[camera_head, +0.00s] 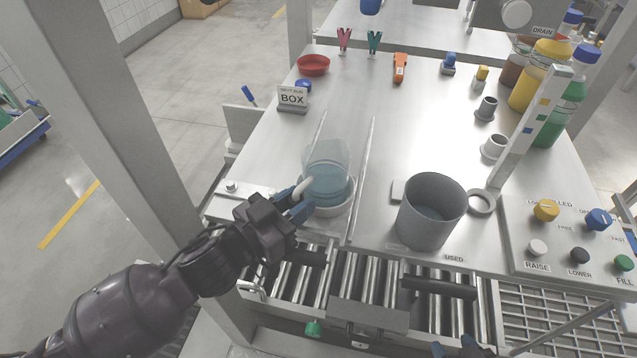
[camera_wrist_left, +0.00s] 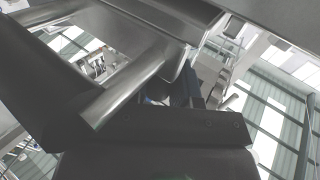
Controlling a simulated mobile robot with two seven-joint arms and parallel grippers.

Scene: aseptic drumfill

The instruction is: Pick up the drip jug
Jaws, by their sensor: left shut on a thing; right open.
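The drip jug (camera_head: 327,160) is a clear jug with pale blue liquid low inside. It is upright in a round white dish (camera_head: 340,210) near the table's front left edge. My left gripper (camera_head: 299,198) is at the left side of the jug, shut on its whitish handle. The fingers partly hide the handle and the dish's left side. The left wrist view is filled by dark and grey close-up parts, and I cannot make out the jug there. My right gripper (camera_head: 456,350) is open at the bottom edge, only its tips showing, away from the jug.
Thin rails (camera_head: 362,175) run beside the jug. A grey cup marked USED (camera_head: 431,230) stands to the right, before a button panel (camera_head: 565,245). Rollers (camera_head: 290,280) lie in front. The table's middle is clear.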

